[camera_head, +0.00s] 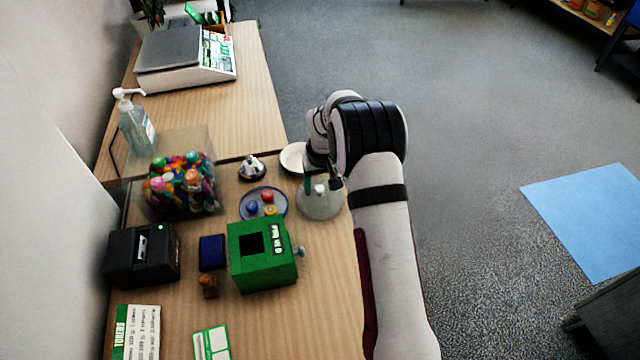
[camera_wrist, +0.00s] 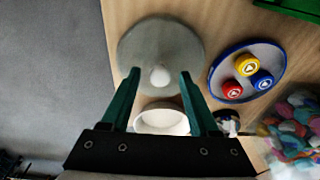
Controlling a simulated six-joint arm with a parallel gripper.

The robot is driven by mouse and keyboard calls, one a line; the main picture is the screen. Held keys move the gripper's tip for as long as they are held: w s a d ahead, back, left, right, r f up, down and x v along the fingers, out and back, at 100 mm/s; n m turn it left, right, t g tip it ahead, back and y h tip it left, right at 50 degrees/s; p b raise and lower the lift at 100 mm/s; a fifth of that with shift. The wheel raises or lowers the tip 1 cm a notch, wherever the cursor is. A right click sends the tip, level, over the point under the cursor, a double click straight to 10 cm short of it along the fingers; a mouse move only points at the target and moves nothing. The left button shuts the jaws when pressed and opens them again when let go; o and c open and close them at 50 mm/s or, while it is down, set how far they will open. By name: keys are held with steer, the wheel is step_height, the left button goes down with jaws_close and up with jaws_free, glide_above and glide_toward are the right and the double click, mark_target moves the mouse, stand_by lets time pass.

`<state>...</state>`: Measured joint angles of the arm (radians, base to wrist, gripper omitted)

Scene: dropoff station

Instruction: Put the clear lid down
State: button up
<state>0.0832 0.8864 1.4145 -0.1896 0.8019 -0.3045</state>
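The clear lid (camera_head: 320,207) is a round, see-through disc with a white knob. It appears to lie flat on the wooden table near its right edge, and it also shows in the wrist view (camera_wrist: 158,42). My gripper (camera_head: 321,184) is just above it. In the wrist view my gripper's two green fingers (camera_wrist: 160,72) are spread apart. The white knob shows between the fingertips, with a gap on each side. The gripper is open and holds nothing.
A white bowl (camera_head: 293,157) stands just behind the lid. A blue-rimmed plate (camera_head: 243,211) with red, blue and yellow pieces is to the left, with a bell (camera_head: 251,168) behind it. A green box (camera_head: 262,270) is nearer. The table's right edge is close.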

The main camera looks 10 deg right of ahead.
mark_target(322, 202)
step_height(322, 202, up, 12)
steer(key=s, duration=0.2)
steer(key=s+a+r+m, duration=0.25)
steer(key=s+r, duration=0.45)
steer(key=s, duration=0.5)
steer(key=s+a+m+g+y, duration=0.1)
steer(key=s+a, duration=0.1)
steer(key=s, duration=1)
steer(key=s+a+f+m+g, duration=0.1)
steer(key=s+a+m, duration=0.1)
steer(key=s, duration=1)
steer(key=shift+s+a+y, duration=0.2)
steer(key=shift+a+y, duration=0.2)
steer(key=shift+a, duration=0.1)
